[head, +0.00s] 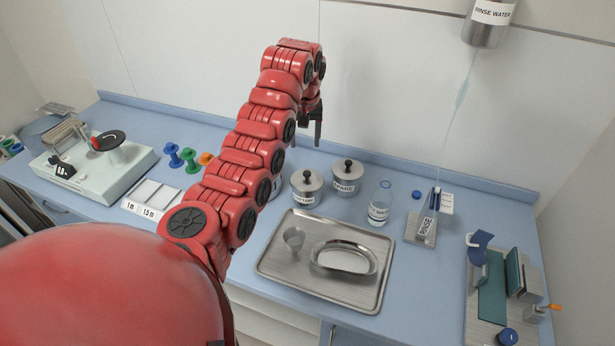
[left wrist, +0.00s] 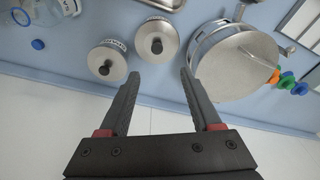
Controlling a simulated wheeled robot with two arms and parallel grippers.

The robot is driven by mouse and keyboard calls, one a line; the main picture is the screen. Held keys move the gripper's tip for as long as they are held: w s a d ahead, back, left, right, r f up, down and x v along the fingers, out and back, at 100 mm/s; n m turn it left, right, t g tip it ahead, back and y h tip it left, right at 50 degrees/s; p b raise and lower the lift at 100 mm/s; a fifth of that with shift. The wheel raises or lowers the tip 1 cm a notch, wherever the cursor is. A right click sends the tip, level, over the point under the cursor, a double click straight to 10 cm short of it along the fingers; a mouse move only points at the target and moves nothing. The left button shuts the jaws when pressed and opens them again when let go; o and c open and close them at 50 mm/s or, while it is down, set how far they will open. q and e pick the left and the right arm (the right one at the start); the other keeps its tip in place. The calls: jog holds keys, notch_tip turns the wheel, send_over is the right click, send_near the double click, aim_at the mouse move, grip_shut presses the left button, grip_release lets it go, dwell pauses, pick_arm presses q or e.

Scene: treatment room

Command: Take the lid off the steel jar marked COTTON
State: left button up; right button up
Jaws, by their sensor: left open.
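The steel jar marked COTTON (head: 305,196) stands on the blue counter, its label partly readable. Its lid (head: 307,180) with a black knob sits on top. In the left wrist view, the COTTON jar's lid (left wrist: 158,50) and knob (left wrist: 156,45) lie just beyond the fingertips, roughly between their lines. My left gripper (head: 309,138) is above the jar and nearer the back wall, apart from it. In the left wrist view my left gripper (left wrist: 161,76) is open and empty, fingers wide apart. My right gripper is not in view.
A second lidded steel jar (head: 347,175) stands close on the right, with a bottle (head: 380,203) beyond. A steel tray (head: 272,262) lies in front. A large steel drum-shaped thing (left wrist: 240,65) is beside the COTTON jar, mostly hidden by my arm in the head view. The wall is close behind.

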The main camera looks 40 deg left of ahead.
pick_arm(q)
send_near(307, 172)
jog(key=f, duration=0.1)
jog(key=shift+s+a+f+p, duration=0.15)
jog(key=shift+f+p, duration=0.2)
jog(key=shift+f, duration=0.2)
jog(key=shift+w+a+f+p, duration=0.1)
jog(key=shift+a+f+p, duration=0.1)
jog(key=shift+f+p, duration=0.25)
jog(key=shift+f, duration=0.2)
jog(key=f+p, duration=0.1)
jog(key=f, duration=0.1)
jog(key=f+p, duration=0.1)
jog(key=p, duration=0.1)
jog(key=shift+w+d+f, duration=0.15)
jog(key=shift+w+f, duration=0.2)
jog(key=shift+f, duration=0.75)
grip_shut()
